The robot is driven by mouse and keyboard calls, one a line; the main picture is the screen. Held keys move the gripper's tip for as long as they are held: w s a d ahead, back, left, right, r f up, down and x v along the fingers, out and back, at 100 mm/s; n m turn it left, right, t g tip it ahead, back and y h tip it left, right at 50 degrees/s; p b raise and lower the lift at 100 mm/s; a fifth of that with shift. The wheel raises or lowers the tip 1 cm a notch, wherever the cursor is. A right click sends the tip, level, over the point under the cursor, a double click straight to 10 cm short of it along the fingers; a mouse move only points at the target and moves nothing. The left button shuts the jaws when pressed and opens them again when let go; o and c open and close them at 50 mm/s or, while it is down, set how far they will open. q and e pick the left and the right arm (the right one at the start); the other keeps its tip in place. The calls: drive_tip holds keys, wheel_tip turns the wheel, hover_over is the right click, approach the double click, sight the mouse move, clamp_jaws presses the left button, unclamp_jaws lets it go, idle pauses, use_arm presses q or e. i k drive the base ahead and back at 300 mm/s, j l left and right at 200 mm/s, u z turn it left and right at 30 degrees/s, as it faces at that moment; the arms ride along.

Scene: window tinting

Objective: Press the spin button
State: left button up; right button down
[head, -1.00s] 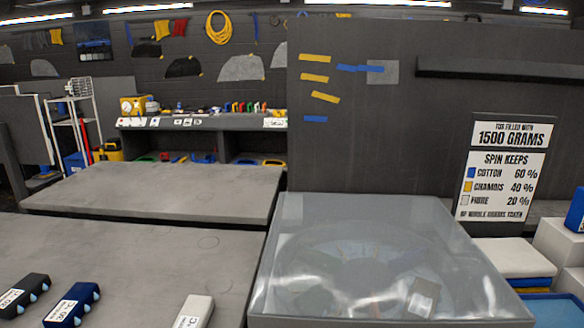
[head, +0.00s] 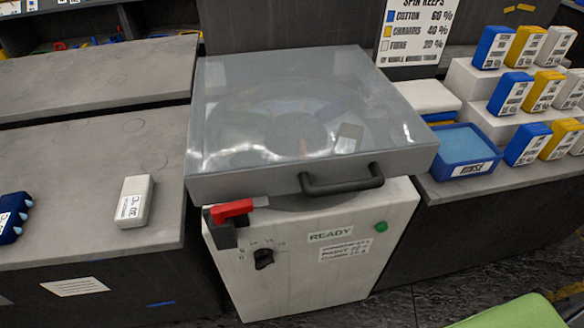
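The spin machine (head: 300,255) is a white cabinet with a clear grey-framed lid (head: 240,110) that appears closed. A round green button (head: 381,227) sits at the upper right of its front panel, beside a label reading READY (head: 330,236). A black dial (head: 263,258) is at the left of the panel. A red latch handle (head: 232,210) is at the lid's front left corner, and a dark bar handle (head: 342,180) is on the lid's front. Neither of my grippers shows in the head view.
Left of the machine is a grey bench with a white block (head: 134,199) and a dark blue block (head: 14,216). On the right are a blue tray (head: 462,150) and stepped stands with blue, yellow and white packs (head: 527,144). A green surface (head: 513,313) shows at the lower right.

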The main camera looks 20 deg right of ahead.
sight(381, 228)
drive_tip(key=k+l+z, duration=0.1)
drive_tip(key=z, duration=1.05)
